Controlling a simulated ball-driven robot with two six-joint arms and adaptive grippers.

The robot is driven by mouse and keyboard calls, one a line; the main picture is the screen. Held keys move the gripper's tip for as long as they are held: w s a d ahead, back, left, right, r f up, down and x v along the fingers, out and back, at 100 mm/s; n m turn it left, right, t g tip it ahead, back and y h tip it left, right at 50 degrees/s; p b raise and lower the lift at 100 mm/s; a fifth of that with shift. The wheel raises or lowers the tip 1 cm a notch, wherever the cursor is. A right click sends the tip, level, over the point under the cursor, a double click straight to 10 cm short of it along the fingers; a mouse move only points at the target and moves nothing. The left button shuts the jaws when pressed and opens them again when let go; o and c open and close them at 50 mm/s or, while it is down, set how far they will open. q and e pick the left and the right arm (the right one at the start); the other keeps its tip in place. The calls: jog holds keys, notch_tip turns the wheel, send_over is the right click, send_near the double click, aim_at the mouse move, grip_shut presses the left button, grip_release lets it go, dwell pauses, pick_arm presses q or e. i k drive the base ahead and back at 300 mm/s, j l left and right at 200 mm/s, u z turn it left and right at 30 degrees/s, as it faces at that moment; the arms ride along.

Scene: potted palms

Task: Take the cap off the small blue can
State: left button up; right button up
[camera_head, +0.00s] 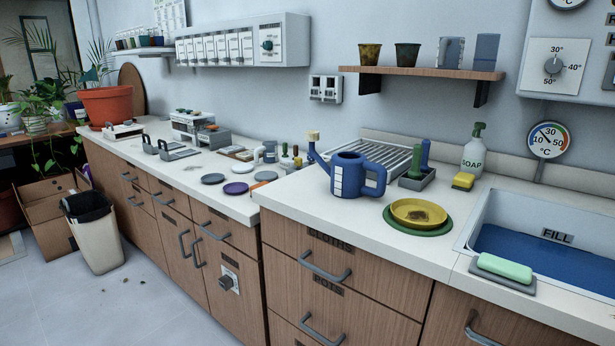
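The small blue can (346,181) is a watering can standing upright on the counter near its left front corner. Its handle is on the right and its spout points up to the left. A small cream-yellow cap (312,135) sits at the tip of the spout. White markings run down the can's front left side. Neither of my grippers shows in the head view.
A ribbed drying rack (371,158) stands behind the can. A yellow dish (418,212) on a green plate lies to its right, then a soap bottle (474,150) and a blue-bottomed sink (545,259). The lower left counter (218,169) holds coloured discs. Drawers face the front.

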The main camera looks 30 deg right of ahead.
aim_at(347, 173)
jog(key=z, duration=1.15)
jog(key=i, duration=0.05)
